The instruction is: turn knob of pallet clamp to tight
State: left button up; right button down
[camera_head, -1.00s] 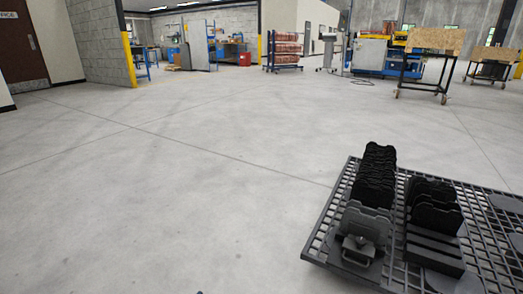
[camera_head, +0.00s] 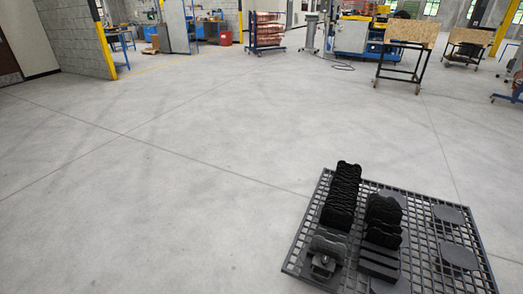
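A dark grid pallet (camera_head: 440,234) lies at the lower right of the head view. A row of black scalloped plates (camera_head: 343,190) stands on its left part. At the near end of that row is a grey clamp (camera_head: 328,247) with a small knob (camera_head: 322,262) on its front. The knob is too small to tell how far it is turned. Neither of my grippers shows in the head view.
A second, shorter row of black plates (camera_head: 383,217) stands beside the first, with dark blocks (camera_head: 379,262) in front. Open concrete floor (camera_head: 170,190) lies left of the pallet. Wheeled carts (camera_head: 403,58), a copper-coloured rack (camera_head: 267,32) and machines stand far back.

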aim_at(325, 260)
jog(key=z, duration=0.95)
